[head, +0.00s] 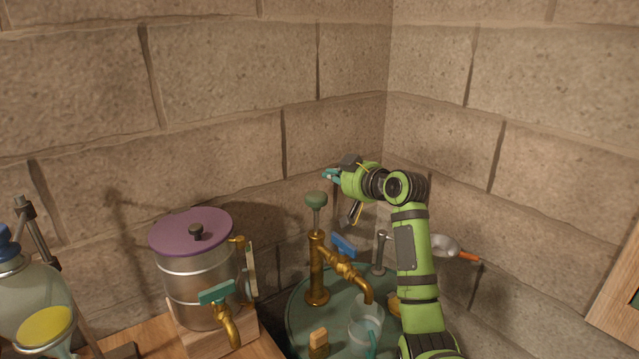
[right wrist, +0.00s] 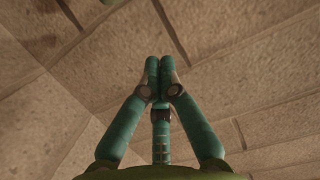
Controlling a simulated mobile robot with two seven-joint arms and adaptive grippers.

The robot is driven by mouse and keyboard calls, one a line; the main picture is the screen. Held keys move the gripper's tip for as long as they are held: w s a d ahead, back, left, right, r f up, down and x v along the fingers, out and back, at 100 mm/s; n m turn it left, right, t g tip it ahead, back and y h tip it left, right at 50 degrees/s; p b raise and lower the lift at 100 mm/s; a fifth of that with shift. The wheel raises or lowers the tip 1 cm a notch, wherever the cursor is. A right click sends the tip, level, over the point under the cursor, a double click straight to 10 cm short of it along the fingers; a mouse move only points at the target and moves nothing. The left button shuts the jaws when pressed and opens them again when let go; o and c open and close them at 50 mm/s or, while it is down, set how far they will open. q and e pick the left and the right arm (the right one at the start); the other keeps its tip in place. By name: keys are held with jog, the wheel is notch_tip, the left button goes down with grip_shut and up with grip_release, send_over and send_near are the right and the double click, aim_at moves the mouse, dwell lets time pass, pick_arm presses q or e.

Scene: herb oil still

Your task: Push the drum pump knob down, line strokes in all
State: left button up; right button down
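The drum pump (head: 316,270) is a brass column standing on the green drum top (head: 298,318). Its round green knob (head: 316,199) sits up on a bare grey rod, above the brass body. My right gripper (head: 328,174) is just above the knob and slightly to its right in the head view, apart from it as far as I can tell. In the right wrist view its teal fingers (right wrist: 160,72) are together with nothing between them. A sliver of green, perhaps the knob, shows at that view's top edge. My left gripper is not in view.
A clear glass vessel (head: 364,328) stands under the pump spout. A metal pot (head: 195,268) with a purple lid and tap stands on the left. A glass flask (head: 38,290) is at the far left. Stone walls close in behind the drum.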

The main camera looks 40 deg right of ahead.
jog(key=p, duration=0.2)
send_over(316, 215)
jog(key=s, duration=0.1)
jog(key=shift+s+f, duration=0.15)
jog(key=shift+f, duration=0.3)
notch_tip(316, 215, down, 3)
jog(key=shift+f+p, duration=0.2)
jog(key=shift+p, duration=0.25)
jog(key=shift+d+f, duration=0.1)
jog(key=shift+f, duration=0.4)
notch_tip(316, 215, down, 8)
jog(key=b, duration=0.7)
jog(key=shift+f, duration=0.1)
